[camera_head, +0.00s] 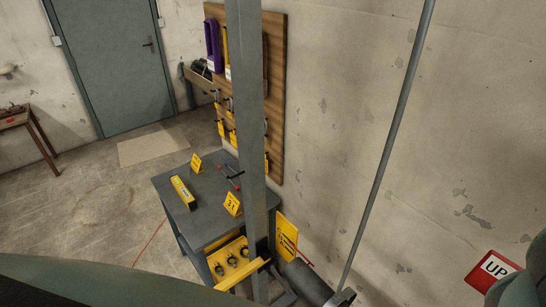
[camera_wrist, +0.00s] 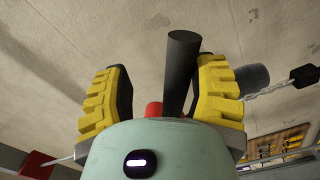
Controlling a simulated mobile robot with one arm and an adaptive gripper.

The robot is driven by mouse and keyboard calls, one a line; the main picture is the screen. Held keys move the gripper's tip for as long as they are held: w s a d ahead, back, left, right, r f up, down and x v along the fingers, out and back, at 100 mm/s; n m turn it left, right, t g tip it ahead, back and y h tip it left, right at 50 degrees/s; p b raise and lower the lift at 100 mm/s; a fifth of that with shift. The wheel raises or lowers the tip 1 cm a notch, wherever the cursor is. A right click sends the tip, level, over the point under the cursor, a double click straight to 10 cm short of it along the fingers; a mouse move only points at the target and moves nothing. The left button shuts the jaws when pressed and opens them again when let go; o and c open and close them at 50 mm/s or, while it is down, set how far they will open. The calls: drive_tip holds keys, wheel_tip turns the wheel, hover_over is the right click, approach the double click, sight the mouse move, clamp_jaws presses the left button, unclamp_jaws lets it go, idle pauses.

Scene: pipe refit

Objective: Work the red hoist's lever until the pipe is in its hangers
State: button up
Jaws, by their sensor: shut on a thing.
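My gripper (camera_wrist: 165,78) shows in the wrist view, its yellow ridged fingers on both sides of a dark grey bar, which I take for the hoist's lever (camera_wrist: 181,75). The gripper is shut on it. The bar stands nearer the right finger, and its lower end is hidden behind my wrist housing. A small red part (camera_wrist: 153,109), perhaps of the hoist, shows at the bar's foot. A dark cylinder (camera_wrist: 253,79), perhaps the pipe, lies behind the right finger near a chain. A dark cylinder (camera_head: 308,283) also shows low in the head view. The hangers cannot be made out.
A grey workbench (camera_head: 208,223) with yellow number cards stands left of a grey upright post (camera_head: 247,120). A thin grey rod (camera_head: 390,145) slants along the wall. A red UP sign (camera_head: 492,270) is at lower right. Floor near the door (camera_head: 115,65) is open.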

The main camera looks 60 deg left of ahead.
drive_tip(key=shift+w+d+r+n, duration=0.1)
drive_tip(key=shift+d+r+n, duration=0.25)
drive_tip(key=shift+r, duration=0.35)
drive_tip(key=shift+d+r+n, duration=0.2)
drive_tip(key=shift+r+n, duration=0.05)
drive_tip(key=shift+r, duration=0.4)
drive_tip(key=shift+d+r+n, duration=0.2)
drive_tip(key=shift+r+n, duration=0.05)
drive_tip(key=shift+r, duration=0.35)
drive_tip(key=shift+d+r+n, duration=0.2)
drive_tip(key=shift+r+n, duration=0.05)
drive_tip(key=shift+r, duration=0.4)
drive_tip(key=shift+n, duration=0.7)
drive_tip(key=shift+d+r+p, duration=0.1)
drive_tip(key=shift+r+p, duration=0.6)
drive_tip(key=shift+r, duration=1.3)
